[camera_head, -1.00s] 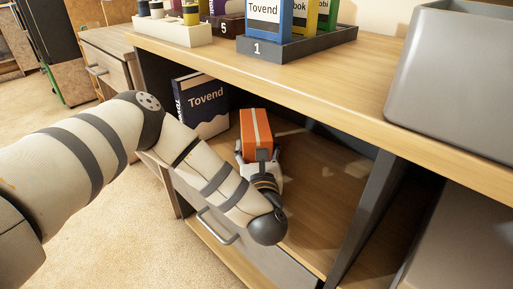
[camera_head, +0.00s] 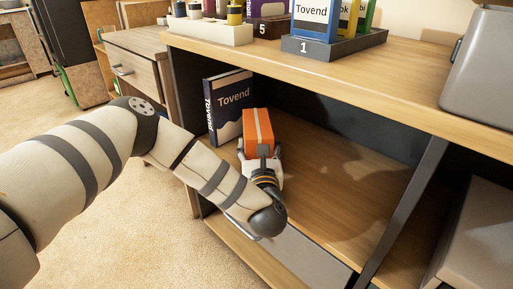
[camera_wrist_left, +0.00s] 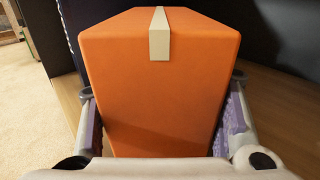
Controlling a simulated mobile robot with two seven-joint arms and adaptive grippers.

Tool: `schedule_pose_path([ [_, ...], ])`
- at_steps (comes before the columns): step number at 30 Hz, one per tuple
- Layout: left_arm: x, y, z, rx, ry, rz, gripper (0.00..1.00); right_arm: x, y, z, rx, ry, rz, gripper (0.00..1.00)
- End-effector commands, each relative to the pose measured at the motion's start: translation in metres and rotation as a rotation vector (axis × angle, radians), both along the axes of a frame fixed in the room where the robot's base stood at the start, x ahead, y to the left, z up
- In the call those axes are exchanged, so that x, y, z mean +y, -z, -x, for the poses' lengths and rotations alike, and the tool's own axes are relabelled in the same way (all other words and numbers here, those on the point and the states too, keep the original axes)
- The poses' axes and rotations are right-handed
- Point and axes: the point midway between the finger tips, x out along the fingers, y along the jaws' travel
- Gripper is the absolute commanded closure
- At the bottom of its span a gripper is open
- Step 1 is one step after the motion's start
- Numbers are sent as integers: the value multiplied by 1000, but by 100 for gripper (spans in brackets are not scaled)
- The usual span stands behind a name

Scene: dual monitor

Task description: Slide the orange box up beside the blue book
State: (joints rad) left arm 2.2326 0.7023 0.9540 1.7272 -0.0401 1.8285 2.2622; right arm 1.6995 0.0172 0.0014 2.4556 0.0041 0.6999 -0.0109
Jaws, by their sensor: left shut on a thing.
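The orange box (camera_head: 257,127), with a pale tape strip, stands on the lower shelf. The dark blue book (camera_head: 232,98), marked "Tovend", stands upright at the shelf's left end. The box is close to the book's right side and covers its lower right part; I cannot tell whether they touch. My left gripper (camera_head: 260,153) reaches in from the front and is shut on the box. In the left wrist view the box (camera_wrist_left: 158,90) fills the space between the two fingers. My right gripper is not in view.
The wooden shelf board (camera_head: 335,185) is clear right of the box, up to a dark upright divider (camera_head: 405,210). The tabletop (camera_head: 390,75) overhangs the shelf. On it stand a grey rack (camera_head: 335,47) with books and a grey bin (camera_head: 485,85).

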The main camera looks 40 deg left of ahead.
Motion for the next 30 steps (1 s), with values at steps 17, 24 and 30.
schedule_pose_path([
  [17,0,0,0,0,0,0,20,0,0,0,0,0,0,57],
  [24,-8,1,7,3,2,1,20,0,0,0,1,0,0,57],
  [30,-36,8,31,15,16,14,20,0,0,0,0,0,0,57],
])
